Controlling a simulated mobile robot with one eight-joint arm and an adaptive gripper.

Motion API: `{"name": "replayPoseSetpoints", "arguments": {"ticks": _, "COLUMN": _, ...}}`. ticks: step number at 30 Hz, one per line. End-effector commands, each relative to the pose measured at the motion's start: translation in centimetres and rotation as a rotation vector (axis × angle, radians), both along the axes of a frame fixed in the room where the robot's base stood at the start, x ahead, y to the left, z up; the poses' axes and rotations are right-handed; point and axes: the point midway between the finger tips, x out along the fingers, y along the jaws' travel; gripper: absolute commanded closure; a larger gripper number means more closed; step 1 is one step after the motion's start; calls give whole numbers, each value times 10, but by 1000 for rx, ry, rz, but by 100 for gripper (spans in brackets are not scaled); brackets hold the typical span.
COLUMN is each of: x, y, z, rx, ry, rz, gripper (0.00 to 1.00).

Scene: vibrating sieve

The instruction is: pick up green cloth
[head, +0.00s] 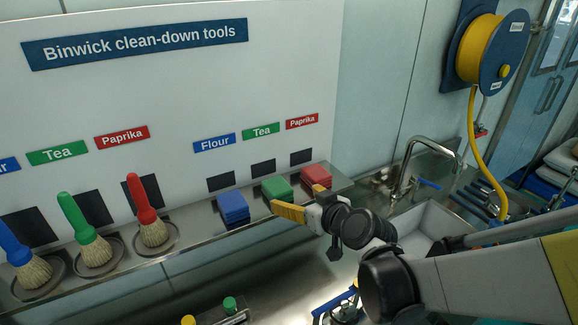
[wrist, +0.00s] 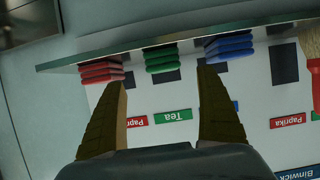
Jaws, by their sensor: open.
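The green cloth (head: 276,187) is a small folded stack on the steel shelf (head: 200,232), between a blue cloth stack (head: 233,206) and a red cloth stack (head: 316,176). In the wrist view, which looks upside down, the green cloth (wrist: 161,58) lies beyond the gap between my fingers. My gripper (wrist: 160,85) is open, with nothing between its fingers. In the head view my gripper (head: 288,205) has its yellow fingers just in front of the green and red stacks, partly covering the green stack's lower edge. I cannot tell if it touches them.
Brushes with blue (head: 12,245), green (head: 75,215) and red (head: 142,200) handles stand on the shelf at the left. The labelled board (head: 180,90) rises behind. A sink with a tap (head: 405,165) and a yellow hose reel (head: 478,50) are at the right.

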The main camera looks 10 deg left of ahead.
Motion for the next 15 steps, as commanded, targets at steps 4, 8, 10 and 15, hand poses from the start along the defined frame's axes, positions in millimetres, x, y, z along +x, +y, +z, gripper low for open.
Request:
{"name": "replayPoseSetpoints", "arguments": {"ticks": 4, "x": 19, "y": 16, "z": -12, "rx": 0, "ry": -4, "rz": 3, "gripper": 15}}
{"name": "replayPoseSetpoints", "arguments": {"ticks": 8, "x": 33, "y": 26, "z": -18, "rx": 1, "ry": -3, "rz": 3, "gripper": 15}}
{"name": "replayPoseSetpoints", "arguments": {"ticks": 10, "x": 37, "y": 29, "z": -20, "rx": 1, "ry": -3, "rz": 2, "gripper": 15}}
{"name": "replayPoseSetpoints", "arguments": {"ticks": 15, "x": 48, "y": 42, "z": -26, "rx": 1, "ry": -2, "rz": 4, "gripper": 15}}
